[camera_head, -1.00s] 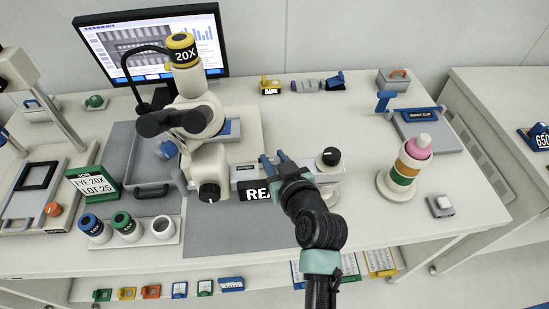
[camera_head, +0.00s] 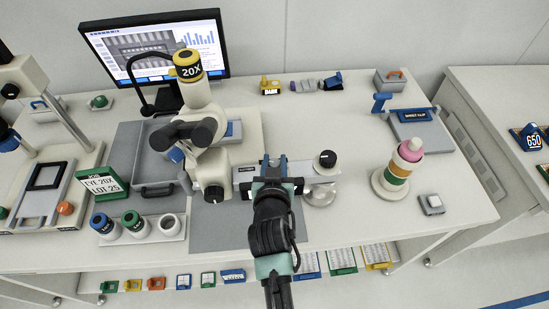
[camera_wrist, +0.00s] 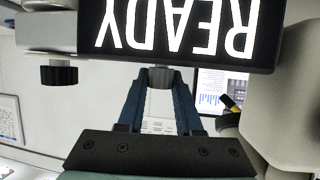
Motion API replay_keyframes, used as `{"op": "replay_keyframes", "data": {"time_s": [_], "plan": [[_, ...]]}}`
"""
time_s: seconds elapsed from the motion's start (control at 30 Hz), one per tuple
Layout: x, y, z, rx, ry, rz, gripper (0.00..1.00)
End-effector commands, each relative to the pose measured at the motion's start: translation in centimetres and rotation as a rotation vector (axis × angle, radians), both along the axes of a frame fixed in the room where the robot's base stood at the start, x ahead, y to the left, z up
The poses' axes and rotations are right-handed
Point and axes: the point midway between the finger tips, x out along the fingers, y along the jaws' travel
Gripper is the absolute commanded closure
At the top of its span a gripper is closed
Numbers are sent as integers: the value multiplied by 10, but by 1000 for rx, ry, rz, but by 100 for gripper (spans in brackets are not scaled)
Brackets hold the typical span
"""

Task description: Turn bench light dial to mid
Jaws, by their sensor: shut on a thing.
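In the wrist view, a small grey round knob (camera_wrist: 160,78), apparently the bench light dial, sits between my fingertips below the black READY panel (camera_wrist: 180,28). My gripper (camera_wrist: 159,82) is shut on it. In the head view my gripper (camera_head: 274,166) reaches in front of the pale unit behind the bench's grey mat. My gripper and arm hide the dial there, along with most of the READY panel. The dial's pointer and markings cannot be seen.
A black knob (camera_head: 325,159) stands just right of my gripper, on the unit's right part. The microscope (camera_head: 200,135) stands close at left. A stack of coloured rings (camera_head: 399,170) is farther right. The grey mat (camera_head: 220,235) in front is clear.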

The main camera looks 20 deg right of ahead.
Motion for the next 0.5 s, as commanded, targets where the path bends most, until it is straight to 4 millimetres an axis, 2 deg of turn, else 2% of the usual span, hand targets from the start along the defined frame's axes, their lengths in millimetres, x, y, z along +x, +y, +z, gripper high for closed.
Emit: {"op": "replay_keyframes", "data": {"time_s": [0.5], "plan": [[2,2,-5,1,-7,-281,100]]}}
